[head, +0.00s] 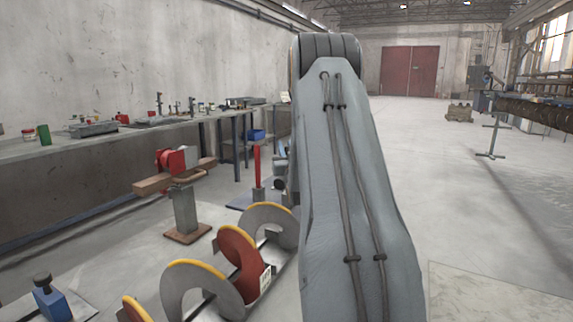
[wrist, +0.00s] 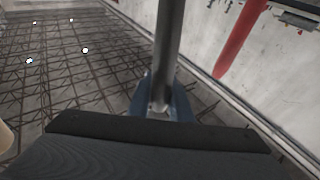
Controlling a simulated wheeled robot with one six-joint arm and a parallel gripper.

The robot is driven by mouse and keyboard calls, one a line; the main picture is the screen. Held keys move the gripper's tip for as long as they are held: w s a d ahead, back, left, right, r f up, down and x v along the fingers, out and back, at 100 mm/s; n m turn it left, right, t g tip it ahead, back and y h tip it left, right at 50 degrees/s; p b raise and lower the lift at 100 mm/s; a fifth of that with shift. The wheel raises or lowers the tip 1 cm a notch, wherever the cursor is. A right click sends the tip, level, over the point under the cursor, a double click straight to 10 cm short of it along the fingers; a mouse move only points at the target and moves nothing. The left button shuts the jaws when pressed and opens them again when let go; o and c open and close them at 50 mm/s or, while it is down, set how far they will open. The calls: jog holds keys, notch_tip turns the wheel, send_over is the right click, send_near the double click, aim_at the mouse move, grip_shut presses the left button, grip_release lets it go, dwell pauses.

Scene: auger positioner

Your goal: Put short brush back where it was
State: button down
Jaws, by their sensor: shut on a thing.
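In the wrist view, my gripper (wrist: 160,106) shows as blue fingers shut around the lower end of a long grey bar. This bar seems to be the short brush (wrist: 168,45); it runs from the fingers to the top edge of the picture, and I cannot make out any bristles. In the head view my arm's large grey link fills the middle and hides most of my gripper and the brush. Where the brush lay before cannot be told from these views.
An auger (head: 238,252) with yellow-edged and red flights lies at lower left. Behind it stand a red-topped pedestal (head: 184,205) and a red post (head: 257,166). A long workbench (head: 85,141) with small items lines the left wall.

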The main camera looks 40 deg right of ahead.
notch_tip(320, 180, down, 6)
jog(key=shift+s+g, duration=0.15)
jog(key=shift+g, duration=0.25)
jog(key=c, duration=1.6)
grip_release()
jog(key=shift+d+f, duration=0.15)
jog(key=shift+c, duration=0.2)
jog(key=shift+r, duration=0.25)
jog(key=v, duration=0.7)
jog(key=shift+s, duration=0.15)
